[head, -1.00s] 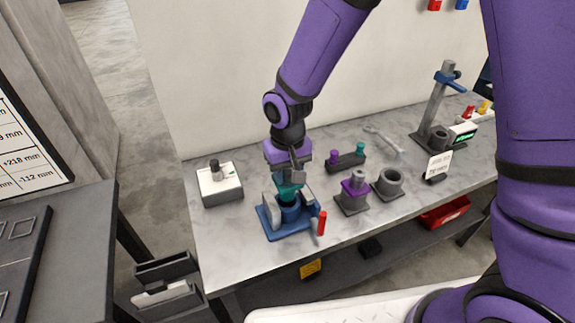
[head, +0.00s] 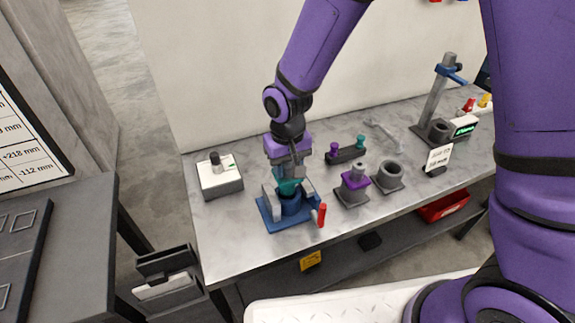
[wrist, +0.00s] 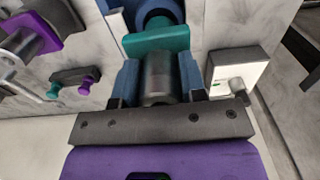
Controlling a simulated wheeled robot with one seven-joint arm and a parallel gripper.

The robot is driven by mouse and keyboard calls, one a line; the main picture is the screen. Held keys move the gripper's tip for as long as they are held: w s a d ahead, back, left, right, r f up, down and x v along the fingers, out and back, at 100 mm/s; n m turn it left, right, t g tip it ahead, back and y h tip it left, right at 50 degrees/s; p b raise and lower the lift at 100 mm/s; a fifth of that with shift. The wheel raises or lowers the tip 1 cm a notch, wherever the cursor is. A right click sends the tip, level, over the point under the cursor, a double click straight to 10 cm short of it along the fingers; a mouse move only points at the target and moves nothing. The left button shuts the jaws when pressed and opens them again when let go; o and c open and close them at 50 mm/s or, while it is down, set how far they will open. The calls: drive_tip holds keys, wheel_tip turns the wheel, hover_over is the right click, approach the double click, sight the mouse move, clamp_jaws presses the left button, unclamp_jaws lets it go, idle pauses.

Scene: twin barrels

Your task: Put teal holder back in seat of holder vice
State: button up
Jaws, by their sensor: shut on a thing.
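The teal holder (head: 289,187) is in my gripper (head: 288,176), above or at the blue holder vice (head: 292,207) on the bench. In the wrist view, the teal flange (wrist: 158,42) and a dark grey cylinder (wrist: 160,75) lie between the fingers of my gripper (wrist: 160,80), which is shut on the holder. The vice's round blue seat (wrist: 158,14) shows just beyond the teal flange. The holder looks upright over the seat. I cannot tell whether it touches the seat. The vice has grey jaws and a red-ended handle (head: 322,214).
A white box with a dark knob (head: 220,178) stands left of the vice. To the right are a grey block with a purple holder (head: 354,185), a grey ring stand (head: 388,177) and a small rack (head: 346,153). A wrench (head: 383,135) lies behind.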

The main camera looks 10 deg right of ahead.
sight(287, 184)
drive_tip(key=shift+f, duration=3)
idle(0.8)
drive_tip(key=o, duration=1.2)
drive_tip(key=shift+c, duration=0.2)
wheel_tip(287, 184, up, 11)
drive_tip(key=shift+d+f, duration=0.1)
drive_tip(key=shift+w, duration=0.1)
drive_tip(key=s+d+r+m+t, duration=0.1)
drive_tip(key=s+d+r, duration=0.1)
drive_tip(key=d+r, duration=0.6)
drive_tip(key=s+d+r+m+t, duration=0.1)
drive_tip(key=s+d+r+t, duration=0.15)
drive_tip(key=d+r, duration=0.55)
drive_tip(key=s+d+r+t, duration=0.1)
drive_tip(key=s+d+r, duration=0.3)
drive_tip(key=s, duration=0.3)
drive_tip(key=s+d+r+m, duration=0.1)
drive_tip(key=s+d+r, duration=0.3)
drive_tip(key=s, duration=0.3)
drive_tip(key=shift+d+r+t, duration=0.15)
drive_tip(key=shift+r+t, duration=0.2)
drive_tip(key=shift+r, duration=0.05)
